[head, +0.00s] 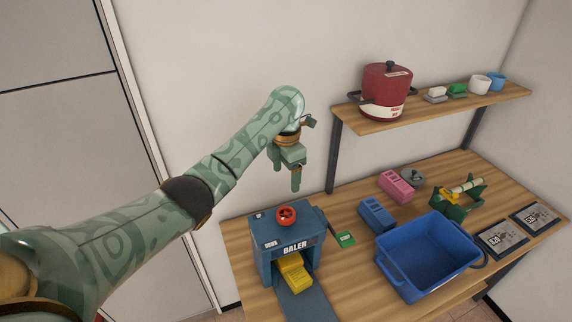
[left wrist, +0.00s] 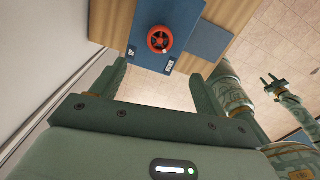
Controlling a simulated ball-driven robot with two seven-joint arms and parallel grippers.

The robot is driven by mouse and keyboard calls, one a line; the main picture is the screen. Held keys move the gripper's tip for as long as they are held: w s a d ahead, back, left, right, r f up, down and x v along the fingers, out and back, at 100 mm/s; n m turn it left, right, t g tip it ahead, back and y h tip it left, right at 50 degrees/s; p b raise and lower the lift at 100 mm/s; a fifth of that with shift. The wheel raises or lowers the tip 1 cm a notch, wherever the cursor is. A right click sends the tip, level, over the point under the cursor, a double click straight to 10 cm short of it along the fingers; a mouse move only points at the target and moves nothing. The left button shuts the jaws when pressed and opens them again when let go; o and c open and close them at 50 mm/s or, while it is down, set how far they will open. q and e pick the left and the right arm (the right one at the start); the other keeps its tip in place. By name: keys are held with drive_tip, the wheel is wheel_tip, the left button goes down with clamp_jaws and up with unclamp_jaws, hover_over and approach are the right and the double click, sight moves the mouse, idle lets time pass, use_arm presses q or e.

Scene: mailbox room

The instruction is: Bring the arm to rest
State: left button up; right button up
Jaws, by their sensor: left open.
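My left arm reaches in from the left in the head view. Its green gripper (head: 294,182) hangs fingers down in the air, above and behind the blue baler (head: 265,238). In the left wrist view the gripper (left wrist: 160,88) has its two fingers wide apart with nothing between them. The baler's red knob (left wrist: 160,40) and blue top show beyond the fingertips, apart from them. My right gripper (left wrist: 269,82) shows small at the right of the left wrist view, with its fingers apart and empty; it is outside the head view.
The baler holds a yellow block (head: 294,270). The wooden table (head: 345,282) also bears a blue bin (head: 425,283), pink (head: 396,185) and blue (head: 376,213) blocks and a green stand (head: 455,205). A shelf (head: 440,112) with a red cooker (head: 386,90) juts out at right.

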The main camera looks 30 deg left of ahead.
use_arm(q)
drive_tip(key=shift+r, duration=0.55)
